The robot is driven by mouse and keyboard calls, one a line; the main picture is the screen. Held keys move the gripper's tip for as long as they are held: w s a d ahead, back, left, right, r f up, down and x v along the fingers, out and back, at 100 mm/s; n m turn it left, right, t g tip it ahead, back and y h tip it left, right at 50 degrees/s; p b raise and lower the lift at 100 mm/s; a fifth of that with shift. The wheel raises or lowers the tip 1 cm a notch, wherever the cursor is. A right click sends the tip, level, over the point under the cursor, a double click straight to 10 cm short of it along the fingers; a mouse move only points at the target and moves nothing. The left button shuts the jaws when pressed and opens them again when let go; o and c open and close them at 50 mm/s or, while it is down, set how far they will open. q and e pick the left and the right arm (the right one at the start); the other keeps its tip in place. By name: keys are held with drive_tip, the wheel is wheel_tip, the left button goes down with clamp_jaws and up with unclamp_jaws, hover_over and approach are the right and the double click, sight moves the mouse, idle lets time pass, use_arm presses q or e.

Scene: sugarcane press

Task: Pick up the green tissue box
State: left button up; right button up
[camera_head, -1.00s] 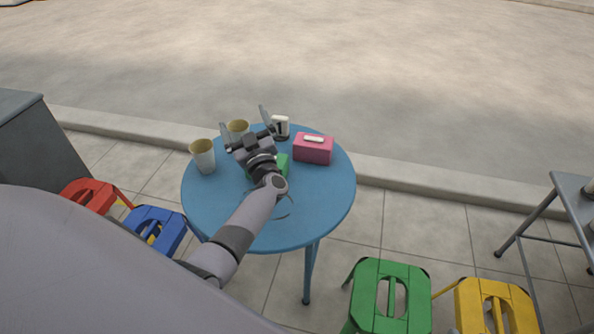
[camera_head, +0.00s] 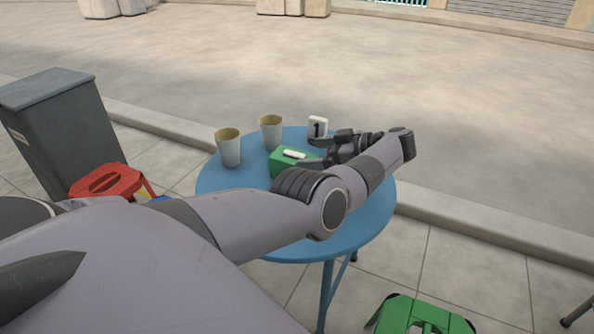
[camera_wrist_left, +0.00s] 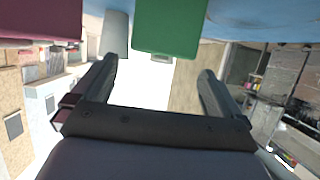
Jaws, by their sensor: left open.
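The green tissue box (camera_head: 291,160), with a white tissue slot on top, sits on the round blue table (camera_head: 370,222). My left gripper (camera_head: 312,152) is open at the box's right side, its fingers pointing left toward it. In the upside-down left wrist view, the green box (camera_wrist_left: 168,25) lies ahead between the lines of the two open fingers (camera_wrist_left: 157,68), with nothing held. Whether the fingers overlap the box is unclear. My forearm hides the box's lower right part. My right gripper is not in view.
Two cups (camera_head: 228,148) (camera_head: 271,132) stand left of and behind the box. A white number sign (camera_head: 318,127) stands behind it. Red (camera_head: 108,183) and green (camera_head: 420,315) stools flank the table.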

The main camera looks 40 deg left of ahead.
sight(293, 155)
use_arm(q)
drive_tip(key=shift+b+x, duration=0.35)
drive_tip(key=shift+x, duration=2.75)
drive_tip(key=c, duration=1.1)
